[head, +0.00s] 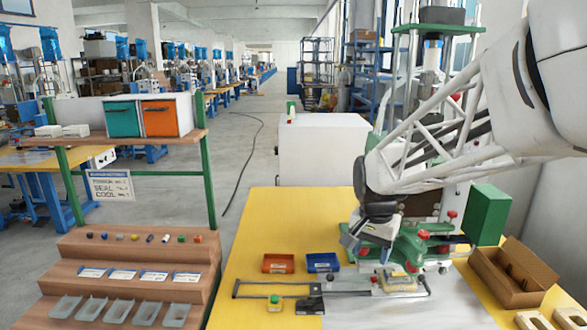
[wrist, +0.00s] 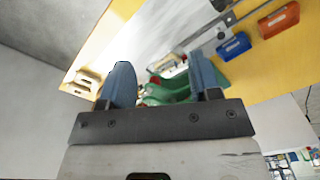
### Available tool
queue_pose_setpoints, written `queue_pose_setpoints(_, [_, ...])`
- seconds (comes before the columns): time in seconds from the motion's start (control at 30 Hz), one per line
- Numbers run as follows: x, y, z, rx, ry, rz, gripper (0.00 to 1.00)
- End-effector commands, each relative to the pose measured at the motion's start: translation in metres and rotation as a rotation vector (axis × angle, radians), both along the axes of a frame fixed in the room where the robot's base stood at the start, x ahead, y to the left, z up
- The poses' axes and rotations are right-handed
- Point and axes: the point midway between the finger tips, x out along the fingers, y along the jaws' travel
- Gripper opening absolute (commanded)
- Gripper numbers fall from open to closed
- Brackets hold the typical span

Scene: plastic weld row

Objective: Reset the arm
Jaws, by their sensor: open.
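My arm reaches in from the right in the head view, and my gripper (head: 362,243) hangs over the yellow table (head: 262,215), close to the green machine (head: 410,250). In the wrist view my gripper (wrist: 165,85) shows two blue-grey fingers spread apart with nothing held between them. The green machine also shows beyond and between the fingers in the wrist view (wrist: 172,90). From the head view I cannot tell whether the gripper touches the machine.
An orange tray (head: 278,263) and a blue tray (head: 323,262) lie left of my gripper. A metal rail fixture (head: 270,290) runs along the front. A cardboard box (head: 512,272) and a green block (head: 487,214) stand right. Brown steps (head: 135,248) with small parts stand left.

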Motion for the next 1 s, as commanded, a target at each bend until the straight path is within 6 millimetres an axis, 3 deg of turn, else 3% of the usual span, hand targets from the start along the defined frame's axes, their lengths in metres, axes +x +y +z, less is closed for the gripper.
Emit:
queue_pose_setpoints(0.47, [-0.117,-0.008,0.021,-0.022,-0.078,0.253,0.57])
queue_pose_setpoints(0.8, [-0.195,-0.011,0.016,-0.051,-0.130,0.433,0.57])
queue_pose_setpoints(1.0, [-0.230,-0.012,0.008,-0.068,-0.153,0.517,0.57])
